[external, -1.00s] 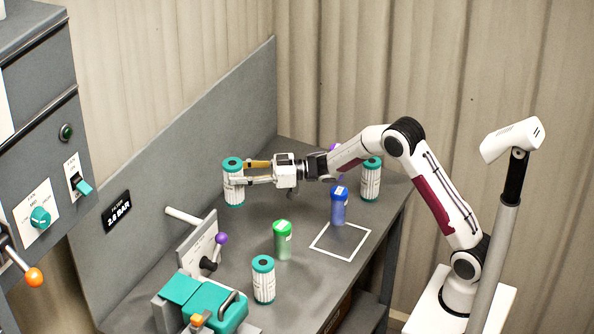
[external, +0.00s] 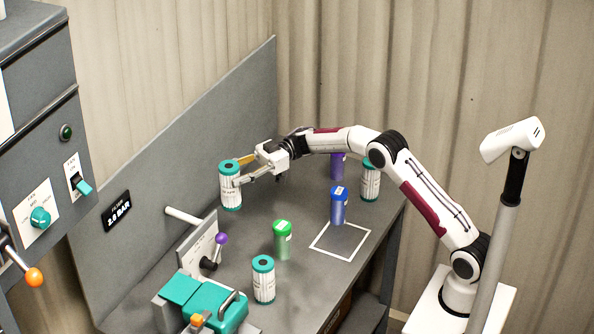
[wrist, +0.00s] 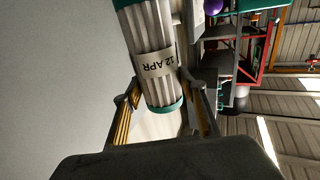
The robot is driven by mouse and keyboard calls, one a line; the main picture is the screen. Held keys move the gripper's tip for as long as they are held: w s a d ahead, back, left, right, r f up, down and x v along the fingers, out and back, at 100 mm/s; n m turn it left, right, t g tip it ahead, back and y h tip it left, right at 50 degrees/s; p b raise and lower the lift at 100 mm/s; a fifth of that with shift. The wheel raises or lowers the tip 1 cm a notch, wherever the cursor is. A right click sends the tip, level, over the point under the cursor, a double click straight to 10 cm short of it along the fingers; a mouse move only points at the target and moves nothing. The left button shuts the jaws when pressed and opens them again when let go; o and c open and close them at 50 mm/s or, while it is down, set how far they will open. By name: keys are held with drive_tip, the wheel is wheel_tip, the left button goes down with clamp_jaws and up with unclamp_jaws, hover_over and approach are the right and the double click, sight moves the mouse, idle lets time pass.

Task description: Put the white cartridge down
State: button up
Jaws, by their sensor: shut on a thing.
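The white cartridge (external: 231,188) has teal end caps and stands nearly upright near the grey back panel, left of my arm. My gripper (external: 238,171) reaches it from the right and is shut on it. In the wrist view, the cartridge (wrist: 155,60) sits between the two fingers of my gripper (wrist: 158,100), with a label reading "12 APR". Whether its bottom touches the table is hard to tell.
On the grey table (external: 300,275) stand a green canister (external: 282,243), a blue canister (external: 338,208), a purple canister (external: 338,166) and two more white cartridges (external: 263,282) (external: 370,184). A white square outline (external: 340,254) is bare inside. A teal clamp fixture (external: 215,305) with a purple-knobbed lever (external: 221,239) is at front left.

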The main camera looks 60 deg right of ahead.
drive_tip(key=shift+s+a+f+n+g+y, duration=0.1)
drive_tip(key=shift+s+f+n+g+y, duration=0.25)
drive_tip(key=shift+s+n+g, duration=0.3)
drive_tip(key=shift+s+a+f+n+g+y, duration=0.1)
drive_tip(key=shift+s+f+n+g, duration=0.3)
drive_tip(key=shift+g, duration=0.4)
drive_tip(key=shift+s+a+f+n+g+y, duration=0.1)
drive_tip(key=shift+s+f+n+g+y, duration=0.15)
drive_tip(key=shift+s+f+n+g, duration=0.35)
drive_tip(key=shift+r, duration=0.15)
wheel_tip(320, 180, down, 6)
drive_tip(key=shift+f, duration=1.95)
drive_tip(key=shift+f, duration=0.15)
drive_tip(key=o, duration=1.2)
drive_tip(key=shift+o, duration=0.2)
